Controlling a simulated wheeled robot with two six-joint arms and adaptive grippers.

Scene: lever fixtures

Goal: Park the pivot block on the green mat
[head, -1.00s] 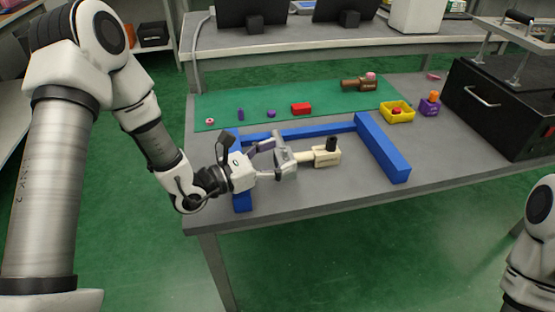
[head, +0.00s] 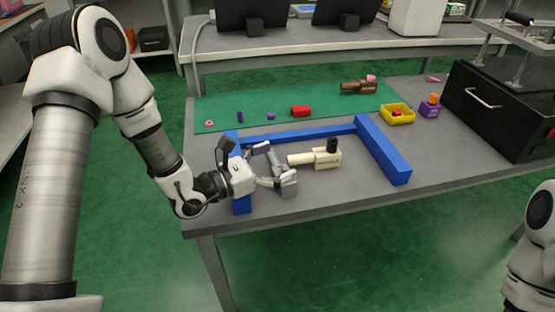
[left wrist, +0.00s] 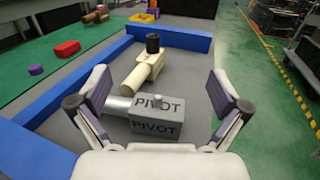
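The grey pivot block (left wrist: 156,122), lettered PIVOT, has a metal cylinder at its left end. It also shows in the head view (head: 288,189), on the grey table inside the blue frame. My left gripper (head: 277,167) reaches over the frame's left side. In the left wrist view its fingers (left wrist: 158,104) are spread wide either side of the block, with visible gaps. The green mat (head: 330,105) lies behind the frame, away from the block. My right gripper is out of view; only part of the right arm shows.
A cream block with a black knob (head: 326,156) lies just beyond the pivot block. Blue bars (head: 384,152) border the work area. A red block (head: 301,111), small purple pieces and a brown part (head: 359,88) lie on the mat. A yellow tray (head: 397,118) stands right.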

